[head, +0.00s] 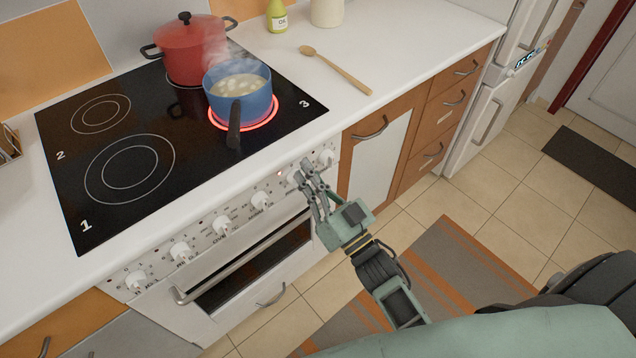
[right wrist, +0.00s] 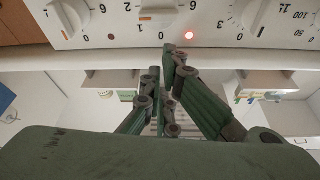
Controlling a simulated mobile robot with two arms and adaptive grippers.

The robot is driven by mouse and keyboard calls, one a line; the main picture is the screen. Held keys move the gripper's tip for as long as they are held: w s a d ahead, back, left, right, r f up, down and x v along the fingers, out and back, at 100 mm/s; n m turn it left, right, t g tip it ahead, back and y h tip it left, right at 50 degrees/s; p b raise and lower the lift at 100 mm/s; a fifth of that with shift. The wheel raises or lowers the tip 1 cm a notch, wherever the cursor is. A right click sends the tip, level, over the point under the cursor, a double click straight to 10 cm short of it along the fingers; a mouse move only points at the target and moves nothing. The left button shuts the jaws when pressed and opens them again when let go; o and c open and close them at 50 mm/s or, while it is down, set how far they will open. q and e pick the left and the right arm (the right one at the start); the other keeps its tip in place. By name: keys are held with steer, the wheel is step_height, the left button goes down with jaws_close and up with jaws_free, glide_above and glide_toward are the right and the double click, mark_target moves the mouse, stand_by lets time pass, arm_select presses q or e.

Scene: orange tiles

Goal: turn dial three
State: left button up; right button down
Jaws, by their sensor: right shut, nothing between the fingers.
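A row of white dials runs along the stove's front panel (head: 205,238). The dial nearest my right gripper (head: 293,176) is partly hidden by it in the head view; it shows as the middle dial in the right wrist view (right wrist: 158,12). I cannot read which dial is number three. My right gripper (head: 306,168) is shut and empty, its fingertips close to that dial. In the right wrist view the fingertips (right wrist: 172,50) are just below the dial; I cannot tell whether they touch. A red light (right wrist: 189,35) glows beside it. My left gripper is not in view.
A blue steaming pot (head: 240,98) stands on the glowing ring marked 3, its handle towards the front. A red pot (head: 190,50) stands behind it. The oven handle (head: 240,262) sticks out below the dials. A wooden spoon (head: 340,70) lies on the counter.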

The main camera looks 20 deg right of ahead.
steer(key=shift+s+a+f+b, duration=0.1)
steer(key=shift+f+b, duration=0.4)
steer(key=shift+f, duration=0.4)
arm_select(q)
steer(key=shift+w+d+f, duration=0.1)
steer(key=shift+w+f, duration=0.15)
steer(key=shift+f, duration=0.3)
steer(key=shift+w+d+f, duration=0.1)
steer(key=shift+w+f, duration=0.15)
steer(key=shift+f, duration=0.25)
arm_select(e)
steer(key=shift+s+a+f+n+y, duration=0.15)
steer(key=shift+f+n+y, duration=0.1)
steer(key=shift+n, duration=0.35)
steer(key=shift+w+a+f+n+y, duration=0.15)
steer(key=shift+f+n+y, duration=0.1)
steer(key=shift+n, duration=0.35)
steer(key=shift+r, duration=0.1)
